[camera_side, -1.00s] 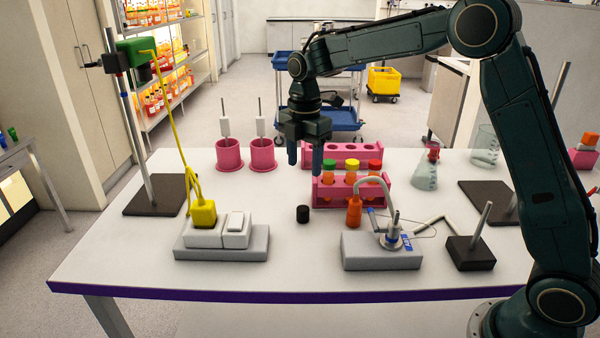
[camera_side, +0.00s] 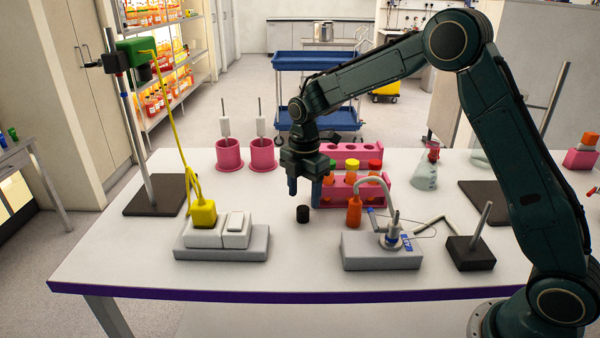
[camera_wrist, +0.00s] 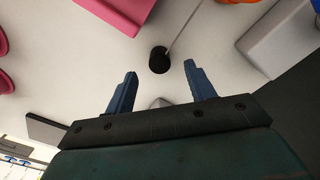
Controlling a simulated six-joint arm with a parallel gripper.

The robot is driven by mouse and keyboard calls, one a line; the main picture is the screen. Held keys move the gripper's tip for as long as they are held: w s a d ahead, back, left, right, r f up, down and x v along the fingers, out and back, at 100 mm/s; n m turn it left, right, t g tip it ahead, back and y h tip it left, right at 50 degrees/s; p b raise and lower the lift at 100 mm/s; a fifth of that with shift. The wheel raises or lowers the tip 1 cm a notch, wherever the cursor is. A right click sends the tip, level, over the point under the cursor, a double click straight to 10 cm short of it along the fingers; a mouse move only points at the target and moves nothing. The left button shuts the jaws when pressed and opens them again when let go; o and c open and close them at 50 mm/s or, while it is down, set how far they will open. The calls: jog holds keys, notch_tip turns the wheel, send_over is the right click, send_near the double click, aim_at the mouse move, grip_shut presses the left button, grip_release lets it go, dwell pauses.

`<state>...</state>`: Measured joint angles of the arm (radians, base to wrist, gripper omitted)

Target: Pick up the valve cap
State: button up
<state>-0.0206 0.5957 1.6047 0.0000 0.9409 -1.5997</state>
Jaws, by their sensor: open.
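The valve cap (camera_side: 303,214) is a small black cylinder standing on the white table, left of the orange bottle. It also shows in the wrist view (camera_wrist: 159,60), beyond the fingertips and between their lines. My gripper (camera_side: 304,190) hangs above the table, a little above and behind the cap in the side view. Its two blue fingers (camera_wrist: 158,68) are apart in the wrist view, with nothing between them. The fingers do not touch the cap.
A pink rack (camera_side: 377,188) with capped tubes stands close to the right of my gripper. The orange bottle (camera_side: 354,212) and a grey block with a metal fitting (camera_side: 380,258) are right of the cap. A grey base with white blocks (camera_side: 222,250) is left. Bare table surrounds the cap.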

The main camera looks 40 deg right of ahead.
aim_at(303, 208)
jog(key=shift+a+f, duration=0.15)
jog(key=shift+f, duration=2.45)
jog(key=c, duration=1.1)
